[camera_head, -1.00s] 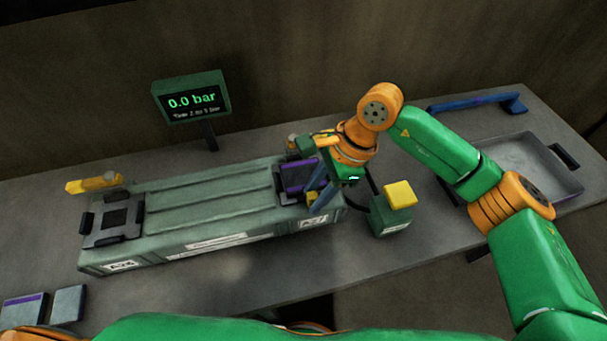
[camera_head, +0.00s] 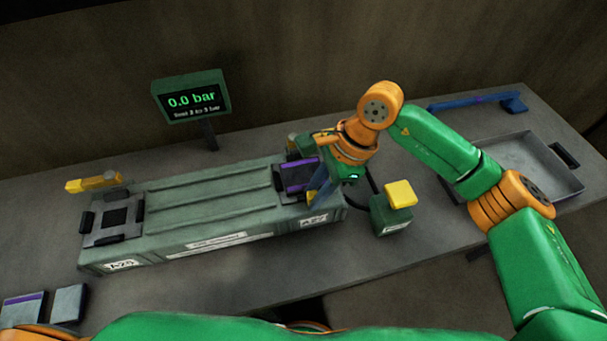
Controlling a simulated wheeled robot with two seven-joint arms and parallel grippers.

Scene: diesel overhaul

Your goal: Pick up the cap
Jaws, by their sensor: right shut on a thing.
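A dark cap with a purple stripe (camera_head: 298,177) is at the right end of the grey-green engine block (camera_head: 210,196). My right gripper (camera_head: 318,190) reaches down beside its right edge. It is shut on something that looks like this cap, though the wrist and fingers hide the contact. I cannot tell whether the cap is clear of the block. My left gripper is not in view.
A pressure display (camera_head: 192,97) reading 0.0 bar stands behind the block. A yellow-topped box (camera_head: 391,214) stands right of my right gripper. A grey tray (camera_head: 520,158) and blue bar (camera_head: 478,101) lie at the right. Two small blocks lie front left.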

